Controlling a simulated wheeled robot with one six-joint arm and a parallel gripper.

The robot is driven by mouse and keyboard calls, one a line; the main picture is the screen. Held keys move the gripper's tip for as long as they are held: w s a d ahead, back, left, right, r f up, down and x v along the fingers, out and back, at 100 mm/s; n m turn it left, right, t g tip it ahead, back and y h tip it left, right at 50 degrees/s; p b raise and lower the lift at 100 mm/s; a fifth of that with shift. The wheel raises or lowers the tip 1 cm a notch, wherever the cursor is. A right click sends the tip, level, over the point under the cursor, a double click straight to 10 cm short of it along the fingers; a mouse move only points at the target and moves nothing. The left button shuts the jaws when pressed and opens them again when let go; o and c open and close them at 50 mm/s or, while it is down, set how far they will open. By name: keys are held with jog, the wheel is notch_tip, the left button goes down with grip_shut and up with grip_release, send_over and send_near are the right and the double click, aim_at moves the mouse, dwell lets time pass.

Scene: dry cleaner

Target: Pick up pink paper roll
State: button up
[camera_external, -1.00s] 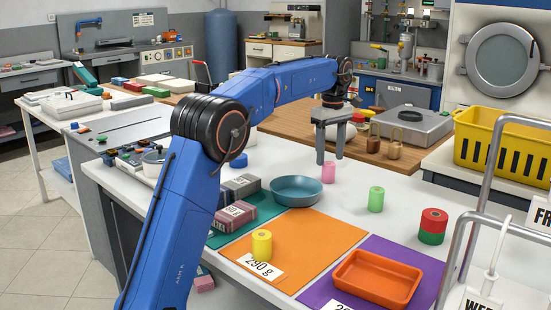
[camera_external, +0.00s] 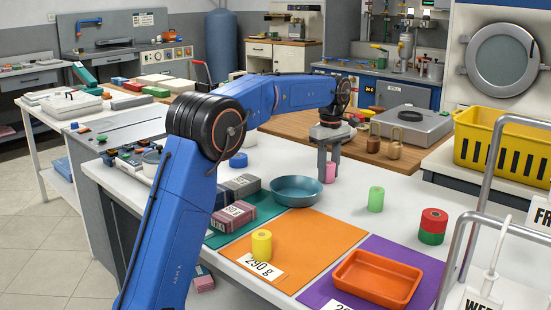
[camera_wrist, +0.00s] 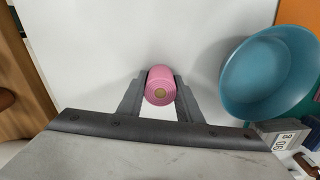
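The pink paper roll (camera_wrist: 160,86) stands upright on the white table, its ringed top facing the wrist camera. In the external view the pink roll (camera_external: 330,173) shows low between my fingers. My gripper (camera_wrist: 161,80) is lowered around it, with one finger on each side. The fingers are very close to the roll's sides; whether they press on it cannot be told. In the external view my gripper (camera_external: 329,174) points straight down, its tips near the tabletop. The roll shows no visible lift off the table.
A teal bowl (camera_wrist: 236,85) stands close to the right of the roll in the wrist view. The external view shows a green roll (camera_external: 376,199), a red-and-green roll (camera_external: 432,228), a yellow roll (camera_external: 262,245) and an orange tray (camera_external: 357,292). Brass weights (camera_external: 394,145) stand behind.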

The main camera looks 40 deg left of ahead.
jog(key=shift+c, duration=0.7)
jog(key=shift+r, duration=0.1)
